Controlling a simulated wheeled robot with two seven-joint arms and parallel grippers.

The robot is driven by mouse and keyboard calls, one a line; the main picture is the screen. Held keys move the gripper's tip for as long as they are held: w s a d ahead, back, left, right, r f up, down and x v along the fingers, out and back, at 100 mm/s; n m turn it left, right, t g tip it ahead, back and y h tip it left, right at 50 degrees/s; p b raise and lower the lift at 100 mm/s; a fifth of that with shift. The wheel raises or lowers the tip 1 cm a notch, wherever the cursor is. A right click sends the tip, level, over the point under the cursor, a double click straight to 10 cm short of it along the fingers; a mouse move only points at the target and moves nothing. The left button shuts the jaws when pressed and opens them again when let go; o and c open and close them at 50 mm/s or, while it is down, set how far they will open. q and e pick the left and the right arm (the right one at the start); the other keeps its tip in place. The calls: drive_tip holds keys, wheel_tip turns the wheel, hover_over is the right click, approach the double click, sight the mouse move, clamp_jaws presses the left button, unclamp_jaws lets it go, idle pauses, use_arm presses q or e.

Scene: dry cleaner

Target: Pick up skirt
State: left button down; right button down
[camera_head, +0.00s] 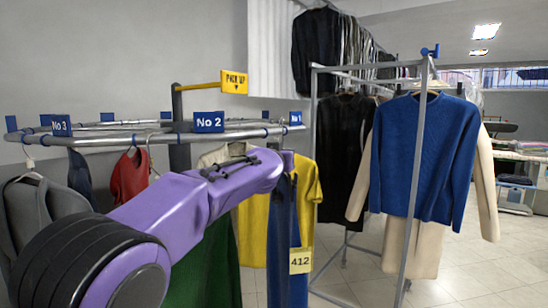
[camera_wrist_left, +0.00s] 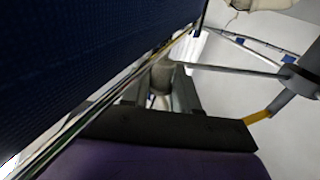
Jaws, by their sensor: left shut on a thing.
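A long dark blue garment, seemingly the skirt (camera_head: 281,235), hangs below the end of my left arm in the head view, with a yellow tag marked 412 (camera_head: 300,261) on it. Its dark blue cloth (camera_wrist_left: 80,60) fills the upper left of the left wrist view, close beside the fingers. My left gripper (camera_wrist_left: 162,88) is shut on a small grey piece, apparently part of the hanger. My purple forearm hides the grip in the head view. My right gripper is in neither view.
A round metal rail (camera_head: 95,137) with numbered signs spans the left and carries several garments. A yellow shirt (camera_head: 306,195) hangs right beside the blue garment. A grey rack (camera_head: 415,170) with a blue sweater (camera_head: 440,140) stands at right.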

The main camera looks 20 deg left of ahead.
use_arm(q)
wheel_tip(320, 180, down, 9)
drive_tip(key=d+b, duration=0.3)
drive_tip(key=b, duration=0.4)
drive_tip(key=s+b, duration=0.1)
drive_tip(key=s, duration=0.3)
drive_tip(key=s+b, duration=0.2)
drive_tip(key=s, duration=0.2)
drive_tip(key=shift+d+f, duration=0.15)
drive_tip(key=shift+d, duration=0.05)
drive_tip(key=s, duration=0.2)
drive_tip(key=p, duration=0.6)
approach(286, 197)
drive_tip(key=w, duration=0.1)
drive_tip(key=shift+w+a+f, duration=0.15)
drive_tip(key=shift+a+f, duration=0.1)
drive_tip(key=shift+f, duration=0.1)
drive_tip(key=shift+d, duration=0.1)
